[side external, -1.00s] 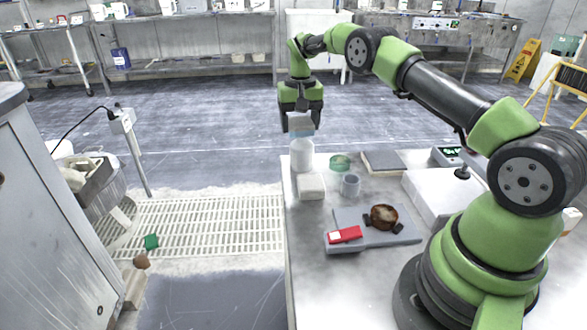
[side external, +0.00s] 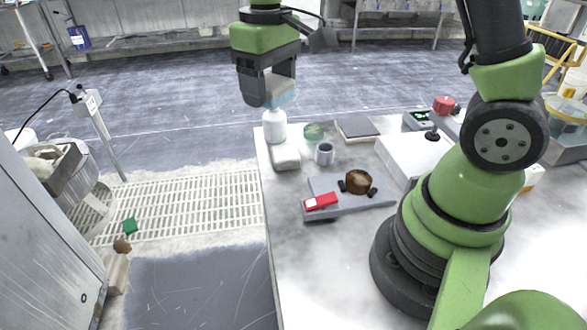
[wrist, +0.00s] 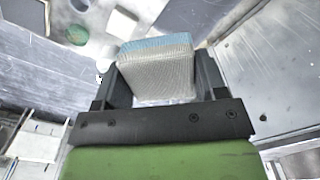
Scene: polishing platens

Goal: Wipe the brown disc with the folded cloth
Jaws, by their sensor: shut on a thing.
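The brown disc (side external: 357,181) lies on a grey plate (side external: 345,199) on the bench, between small dark blocks. My gripper (side external: 268,98) is shut on the folded cloth (side external: 285,96), pale with a light blue edge, and holds it in the air above the far left end of the bench. In the wrist view the cloth (wrist: 156,72) sits between both fingers of my gripper (wrist: 158,85). The disc is low and to the right of my gripper in the side view, well apart from the cloth. I cannot make out the disc in the wrist view.
A white bottle (side external: 274,127) stands just below my gripper. A red block (side external: 320,201) lies on the plate's left end. The front bench is clear.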

